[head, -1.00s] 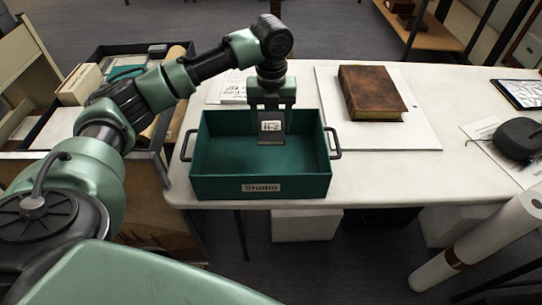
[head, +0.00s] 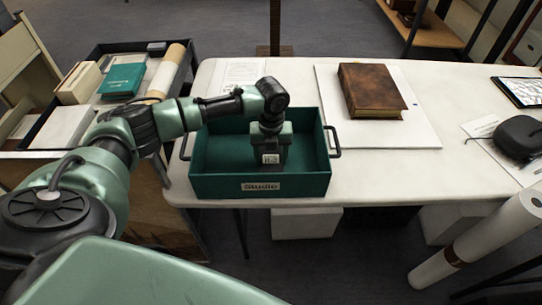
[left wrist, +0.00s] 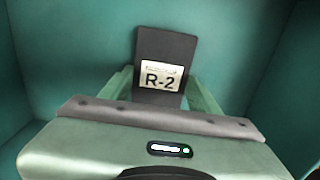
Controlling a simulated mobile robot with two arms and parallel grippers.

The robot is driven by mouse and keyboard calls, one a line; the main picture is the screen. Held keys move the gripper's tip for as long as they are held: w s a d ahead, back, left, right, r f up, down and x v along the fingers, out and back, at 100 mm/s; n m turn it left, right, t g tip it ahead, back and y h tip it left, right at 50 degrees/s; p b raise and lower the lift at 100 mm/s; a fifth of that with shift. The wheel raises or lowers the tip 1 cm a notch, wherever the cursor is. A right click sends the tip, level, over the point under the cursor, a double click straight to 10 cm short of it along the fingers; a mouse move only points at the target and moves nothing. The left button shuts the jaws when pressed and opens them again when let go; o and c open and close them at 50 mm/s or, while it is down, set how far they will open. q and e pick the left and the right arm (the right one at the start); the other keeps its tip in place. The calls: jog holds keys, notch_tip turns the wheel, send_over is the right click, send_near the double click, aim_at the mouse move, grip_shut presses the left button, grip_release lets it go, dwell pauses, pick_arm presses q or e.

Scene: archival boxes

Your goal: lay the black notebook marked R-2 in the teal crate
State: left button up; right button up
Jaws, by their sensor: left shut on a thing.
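The teal crate (head: 222,186) with a "Studio" label stands on the white table near its front edge. In the left wrist view the notebook (left wrist: 165,48) shows between the fingers of my left gripper (left wrist: 160,85), with teal crate walls around. Whether the notebook touches the crate floor cannot be told. My right gripper is not in view.
A brown leather book (head: 370,90) lies on a white board (head: 415,130) right of the crate. A paper sheet (head: 240,75) lies behind the crate. A cart with a teal box (head: 122,80) and a roll (head: 168,70) stands at the left.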

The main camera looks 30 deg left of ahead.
aim_at(271, 160)
pick_arm(q)
jog(key=o, duration=1.4)
notch_tip(271, 160, up, 12)
jog(key=shift+r+b, duration=0.15)
jog(key=shift+b, duration=0.15)
